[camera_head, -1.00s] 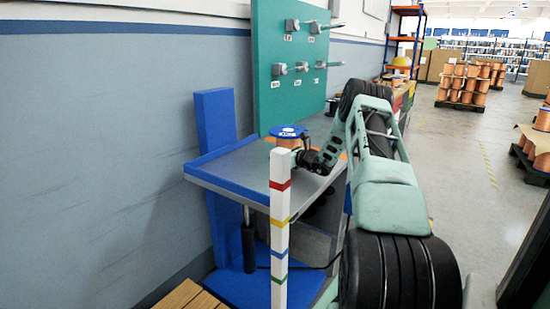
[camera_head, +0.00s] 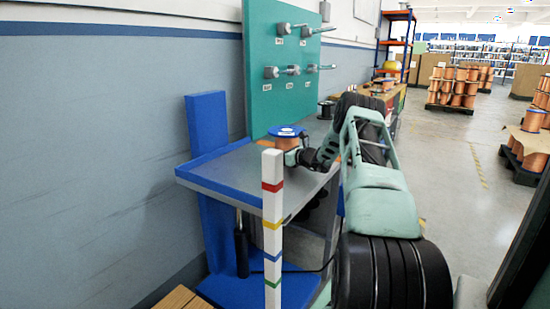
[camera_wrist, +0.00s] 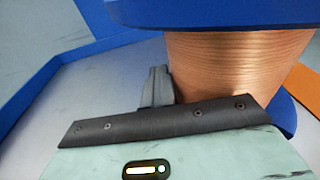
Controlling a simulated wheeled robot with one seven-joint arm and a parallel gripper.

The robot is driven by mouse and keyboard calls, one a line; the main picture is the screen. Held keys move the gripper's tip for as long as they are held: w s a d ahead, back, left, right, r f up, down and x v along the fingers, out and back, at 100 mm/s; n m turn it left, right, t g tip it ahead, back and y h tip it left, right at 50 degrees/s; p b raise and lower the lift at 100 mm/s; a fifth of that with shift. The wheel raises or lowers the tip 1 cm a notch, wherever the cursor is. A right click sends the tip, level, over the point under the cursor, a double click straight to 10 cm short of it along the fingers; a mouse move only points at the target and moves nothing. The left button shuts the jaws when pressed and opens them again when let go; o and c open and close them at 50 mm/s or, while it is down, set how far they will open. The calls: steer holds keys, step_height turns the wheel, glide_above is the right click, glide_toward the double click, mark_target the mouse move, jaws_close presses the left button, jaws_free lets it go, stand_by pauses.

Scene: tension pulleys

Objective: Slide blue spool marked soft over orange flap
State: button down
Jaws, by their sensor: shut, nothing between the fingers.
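The blue-flanged spool wound with copper wire (camera_head: 287,142) stands upright on the blue-rimmed grey table, and fills the upper right of the wrist view (camera_wrist: 235,65). A white mark on its blue top is too small to read. My gripper (camera_wrist: 158,82) is shut and empty, its fingertips just left of the spool's copper winding; whether they touch it I cannot tell. In the head view the gripper is mostly hidden at the spool. A strip of orange flap (camera_wrist: 304,82) shows beyond the spool at the right edge of the wrist view.
The table has a raised blue rim (camera_head: 212,187). A teal board (camera_head: 270,95) with several metal pegs stands behind it. A white post with coloured bands (camera_head: 271,235) stands in front. A dark spool (camera_head: 326,109) is farther back. The table's left part is clear.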

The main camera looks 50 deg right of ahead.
steer(key=shift+s+d+b, duration=0.1)
steer(key=shift+d+b, duration=0.4)
steer(key=shift+d, duration=1.5)
steer(key=shift+d+f+b, duration=0.2)
steer(key=shift+d+b, duration=0.65)
steer(key=shift+d, duration=0.7)
steer(key=d+b, duration=0.3)
steer(key=shift+w+d, duration=0.3)
steer(key=shift+w, duration=0.05)
steer(key=shift+d+r+b, duration=0.1)
steer(key=shift+d+b, duration=0.5)
steer(key=shift+b, duration=0.3)
steer(key=shift+w+r, duration=0.1)
